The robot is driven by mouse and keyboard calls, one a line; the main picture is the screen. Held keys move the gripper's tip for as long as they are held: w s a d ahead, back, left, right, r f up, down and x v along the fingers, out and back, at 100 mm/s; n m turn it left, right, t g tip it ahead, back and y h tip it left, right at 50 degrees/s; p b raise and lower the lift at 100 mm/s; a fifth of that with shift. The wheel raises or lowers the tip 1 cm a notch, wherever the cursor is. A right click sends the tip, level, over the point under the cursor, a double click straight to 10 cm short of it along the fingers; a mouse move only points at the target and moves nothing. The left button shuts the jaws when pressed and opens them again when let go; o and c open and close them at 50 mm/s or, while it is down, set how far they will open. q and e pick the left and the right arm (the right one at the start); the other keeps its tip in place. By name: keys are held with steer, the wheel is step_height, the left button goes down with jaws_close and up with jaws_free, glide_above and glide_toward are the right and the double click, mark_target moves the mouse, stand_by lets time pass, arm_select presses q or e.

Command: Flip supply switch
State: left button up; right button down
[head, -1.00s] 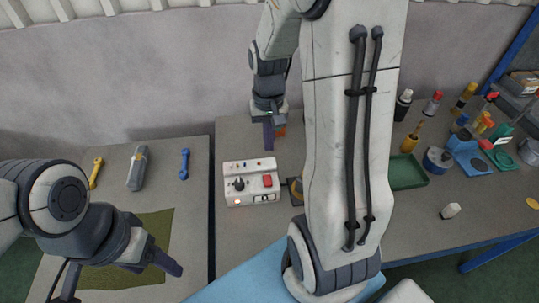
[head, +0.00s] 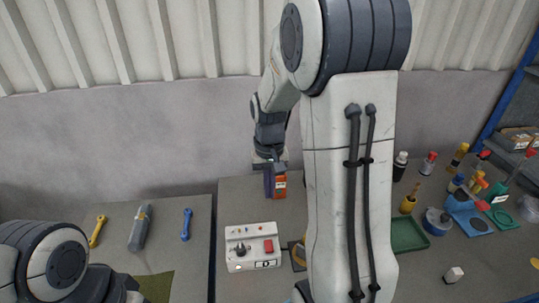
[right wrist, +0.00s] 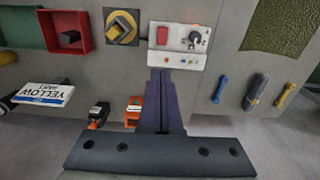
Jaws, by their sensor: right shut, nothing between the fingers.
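The supply unit (head: 252,262) is a white box on the bench, left of my right forearm. It has a black knob (head: 240,250), a red switch (head: 268,246) and small coloured parts on top. I cannot tell which way the switch is set. In the right wrist view the box (right wrist: 180,58) lies just past the fingertips, with the red switch (right wrist: 163,36) almost in line with them. My right gripper (head: 269,182) is shut and empty, above and behind the box in the head view, apart from it. My left gripper is below the picture edge; only part of its arm shows.
An orange item (head: 280,184) stands by the right gripper. A yellow-and-dark square part (right wrist: 122,27) and a red tray (right wrist: 84,31) lie beside the box. Wrenches (head: 186,224) lie on the left table. Bottles and a green tray (head: 408,232) stand right. A wall backs the bench.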

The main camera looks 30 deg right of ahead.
step_height(320, 180, up, 8)
steer(key=w+b, duration=0.1)
steer(key=shift+d, duration=0.25)
steer(key=shift+w, duration=0.1)
